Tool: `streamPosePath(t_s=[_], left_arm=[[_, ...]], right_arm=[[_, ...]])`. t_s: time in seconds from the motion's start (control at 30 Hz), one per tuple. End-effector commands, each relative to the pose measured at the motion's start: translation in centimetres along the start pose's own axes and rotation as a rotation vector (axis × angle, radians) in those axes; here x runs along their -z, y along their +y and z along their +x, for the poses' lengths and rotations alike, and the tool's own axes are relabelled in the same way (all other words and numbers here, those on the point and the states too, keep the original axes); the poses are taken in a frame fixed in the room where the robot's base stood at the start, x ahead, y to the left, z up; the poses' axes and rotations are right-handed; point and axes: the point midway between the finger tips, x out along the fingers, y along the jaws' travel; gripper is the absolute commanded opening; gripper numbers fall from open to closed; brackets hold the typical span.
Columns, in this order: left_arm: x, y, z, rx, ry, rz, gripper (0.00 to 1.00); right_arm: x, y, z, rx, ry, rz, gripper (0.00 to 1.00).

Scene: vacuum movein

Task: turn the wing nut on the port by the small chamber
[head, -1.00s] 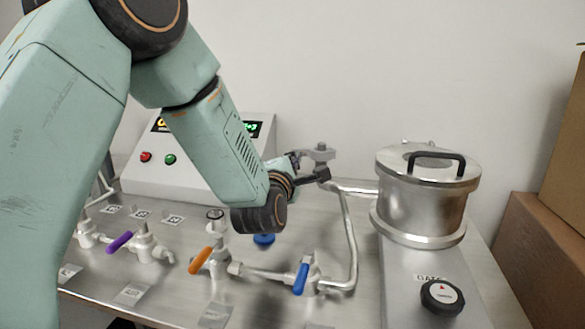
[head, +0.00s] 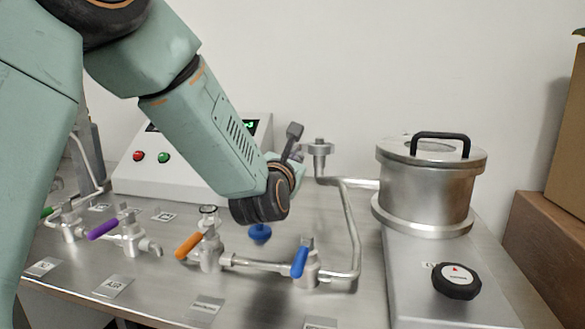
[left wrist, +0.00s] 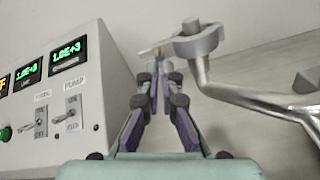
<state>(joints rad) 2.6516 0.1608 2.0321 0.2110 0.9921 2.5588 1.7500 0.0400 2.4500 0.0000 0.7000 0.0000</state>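The port (head: 319,157) is a grey metal fitting on a bent pipe, left of the small chamber (head: 426,190). Its clamp (left wrist: 199,41) shows at the top of the left wrist view, with a thin wing-like piece (left wrist: 150,51) sticking out to the left. My left gripper (left wrist: 161,68) has its slim fingers almost together, with nothing clearly between them. Its tips lie just below and close to that piece; I cannot tell if they touch. In the head view a dark finger of the left gripper (head: 293,132) points up, left of the port. My right gripper is out of view.
A control box (left wrist: 50,95) with lit displays and switches stands left of the gripper. Valves with purple (head: 104,229), orange (head: 189,245) and blue (head: 299,262) handles line the bench front. A black knob (head: 456,281) sits before the chamber. Boxes (head: 545,240) stand at right.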

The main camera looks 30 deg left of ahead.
Motion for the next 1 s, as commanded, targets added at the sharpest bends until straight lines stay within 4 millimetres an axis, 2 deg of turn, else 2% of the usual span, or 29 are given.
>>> streamPosePath(t_s=[0.1, 0.4, 0.97, 1.0], left_arm=[[-0.1, -0.1, 0.1, -0.002, -0.007, -0.075, 0.00], [-0.2, -0.2, 0.1, -0.001, -0.006, -0.190, 0.00], [-0.3, -0.2, 0.1, -0.001, -0.005, -0.219, 0.00], [-0.3, -0.2, 0.1, -0.001, -0.005, -0.219, 0.05]], right_arm=[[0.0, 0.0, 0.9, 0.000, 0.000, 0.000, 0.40], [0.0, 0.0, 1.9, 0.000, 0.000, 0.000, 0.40], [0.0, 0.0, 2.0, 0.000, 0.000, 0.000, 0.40], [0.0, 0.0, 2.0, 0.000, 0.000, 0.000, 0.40]])
